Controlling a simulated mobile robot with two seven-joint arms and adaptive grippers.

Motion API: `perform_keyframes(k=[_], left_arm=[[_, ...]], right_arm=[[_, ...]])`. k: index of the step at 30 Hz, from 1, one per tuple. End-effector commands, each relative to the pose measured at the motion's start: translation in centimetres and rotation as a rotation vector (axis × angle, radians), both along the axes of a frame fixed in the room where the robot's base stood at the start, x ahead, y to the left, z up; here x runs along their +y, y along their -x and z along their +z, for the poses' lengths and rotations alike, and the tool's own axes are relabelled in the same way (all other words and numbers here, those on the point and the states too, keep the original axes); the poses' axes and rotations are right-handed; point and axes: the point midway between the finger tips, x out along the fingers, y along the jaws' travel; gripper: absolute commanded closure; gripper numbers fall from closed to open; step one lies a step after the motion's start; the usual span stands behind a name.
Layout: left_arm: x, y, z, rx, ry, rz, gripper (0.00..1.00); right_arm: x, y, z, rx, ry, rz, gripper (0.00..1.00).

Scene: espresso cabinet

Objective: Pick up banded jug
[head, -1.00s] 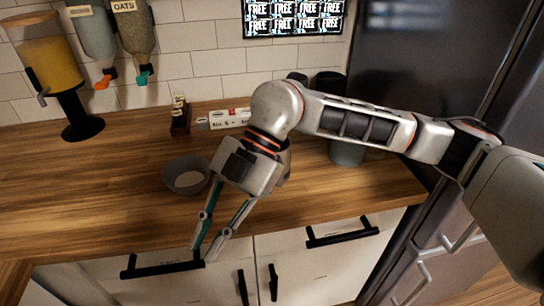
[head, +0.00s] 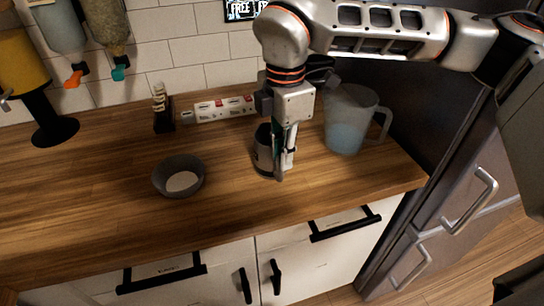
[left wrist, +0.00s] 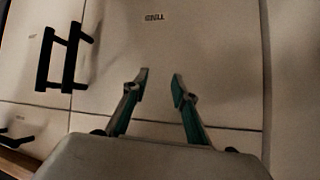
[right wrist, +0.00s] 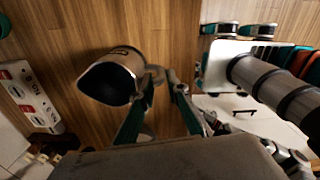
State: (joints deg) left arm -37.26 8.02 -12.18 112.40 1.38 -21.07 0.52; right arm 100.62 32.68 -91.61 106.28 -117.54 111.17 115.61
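The banded jug (head: 262,155) is a small grey jug on the wooden counter, partly hidden behind my right gripper (head: 284,172). In the right wrist view the jug (right wrist: 122,62) shows its dark open mouth and a dark mark on its side. Its handle points toward my right gripper (right wrist: 162,84). The fingers are apart and the handle lies between or just beyond the tips; contact cannot be told. My left gripper (left wrist: 160,82) is open and empty in front of pale cabinet fronts; it is outside the head view.
A larger translucent pitcher (head: 347,122) stands right of the jug. A grey bowl (head: 162,181) is to the left. A power strip (head: 222,109) and a small dark holder (head: 162,112) are at the back. The fridge (head: 450,150) bounds the right. The counter front is clear.

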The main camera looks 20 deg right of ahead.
Motion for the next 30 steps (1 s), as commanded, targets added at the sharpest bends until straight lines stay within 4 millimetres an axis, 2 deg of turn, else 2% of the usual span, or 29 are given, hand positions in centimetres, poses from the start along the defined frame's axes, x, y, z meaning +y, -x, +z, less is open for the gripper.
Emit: perform_keyframes(k=[4,9,16,17,18,19,30], left_arm=[[0.0,-0.1,0.5,-0.003,0.000,0.000,0.73],[0.0,-0.1,0.6,-0.003,0.000,0.000,0.73],[0.0,-0.1,0.5,-0.003,0.000,0.000,0.73],[0.0,-0.1,0.5,-0.003,0.000,0.000,0.73],[0.0,-0.1,0.5,-0.003,0.000,0.000,0.73],[0.0,-0.1,0.6,-0.004,0.001,0.000,0.73],[0.0,-0.2,0.6,-0.005,0.000,0.000,0.73]], right_arm=[[0.3,0.3,-2.3,0.004,0.001,0.002,0.85],[0.3,0.2,-3.9,0.004,0.000,0.003,0.85],[0.3,0.2,-4.0,0.002,-0.001,0.003,0.85],[0.3,0.2,-4.0,0.002,-0.001,0.003,0.88],[0.3,0.2,-4.0,0.002,-0.001,0.003,0.98],[0.3,0.2,-4.0,0.002,-0.001,0.003,1.00],[0.3,0.2,-3.9,0.001,-0.002,0.003,1.00]])
